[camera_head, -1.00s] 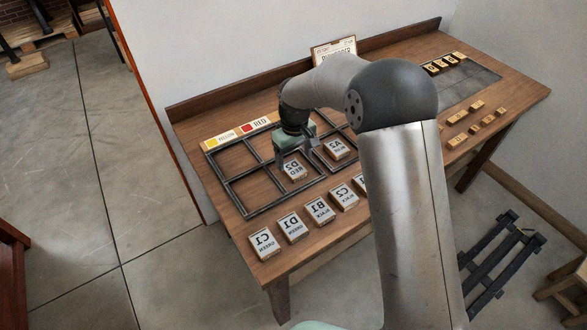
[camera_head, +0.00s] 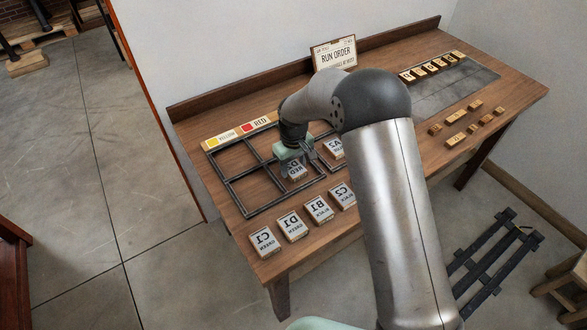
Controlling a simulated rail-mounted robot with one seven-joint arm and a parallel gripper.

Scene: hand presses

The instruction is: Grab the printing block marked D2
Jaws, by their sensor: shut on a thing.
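The printing block marked D2 (camera_head: 297,174), pale with a red label reading upside down from here, is in a front cell of the dark metal frame (camera_head: 247,212). My gripper (camera_head: 297,166) reaches down over it from behind, shut on the block. The green gripper body and the fingers hide part of the block's top. I cannot tell whether the block is clear of the table. A second block, marked A2 (camera_head: 334,148), lies in the frame to the right, partly behind my arm.
Blocks C1 (camera_head: 264,243), D1 (camera_head: 292,227), B1 (camera_head: 319,209) and C2 (camera_head: 343,194) stand along the table's front edge. A run-order sign (camera_head: 335,54) stands at the back. Small wooden letter blocks (camera_head: 456,139) lie right. My arm covers the table's middle.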

